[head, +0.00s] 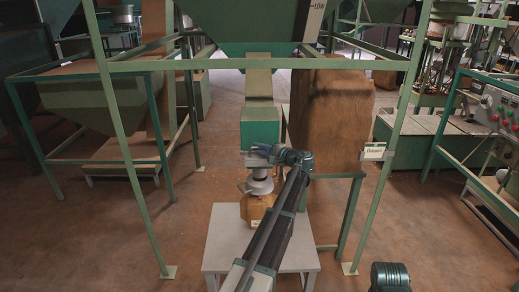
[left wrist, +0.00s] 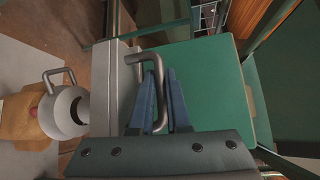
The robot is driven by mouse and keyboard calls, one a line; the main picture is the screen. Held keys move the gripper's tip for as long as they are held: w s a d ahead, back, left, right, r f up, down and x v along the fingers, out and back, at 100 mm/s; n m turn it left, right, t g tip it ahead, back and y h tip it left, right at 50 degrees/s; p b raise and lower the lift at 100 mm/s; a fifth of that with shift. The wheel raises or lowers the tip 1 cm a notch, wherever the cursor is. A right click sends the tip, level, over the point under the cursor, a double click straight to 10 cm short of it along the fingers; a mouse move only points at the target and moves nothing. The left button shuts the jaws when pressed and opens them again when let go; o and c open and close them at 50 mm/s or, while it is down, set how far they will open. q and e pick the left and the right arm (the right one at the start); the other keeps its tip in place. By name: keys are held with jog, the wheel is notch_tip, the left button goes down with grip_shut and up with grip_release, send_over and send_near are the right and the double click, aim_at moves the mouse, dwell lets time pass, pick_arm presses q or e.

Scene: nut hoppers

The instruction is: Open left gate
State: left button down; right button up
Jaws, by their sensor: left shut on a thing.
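The green chute box (head: 260,132) hangs at the lower end of the beige chute. Its green face (left wrist: 208,75) fills the middle of the left wrist view, with a grey plate (left wrist: 113,75) along its left side. A bent grey metal handle (left wrist: 147,58) stands out beside the plate. My left gripper (left wrist: 164,85) is shut on this handle, its two blue fingers on either side of the bar. In the head view my left gripper (head: 258,153) is just below the box, partly hidden by its own wrist. I cannot tell how far the gate is open. My right gripper is not in view.
Green frame posts (head: 377,200) flank the area; floor is clear around the table.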

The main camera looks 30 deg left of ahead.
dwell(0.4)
pick_arm(q)
jog(key=s+d, duration=0.5)
jog(key=s, duration=0.3)
jog(key=shift+s, duration=0.1)
jog(key=c, duration=0.9)
grip_release()
jog(key=shift+d, duration=0.1)
jog(key=p+v, duration=0.1)
jog(key=v, duration=1.2)
jog(key=shift+s+d+r+p, duration=0.1)
jog(key=shift+d+p, duration=0.2)
jog(key=shift+p, duration=0.05)
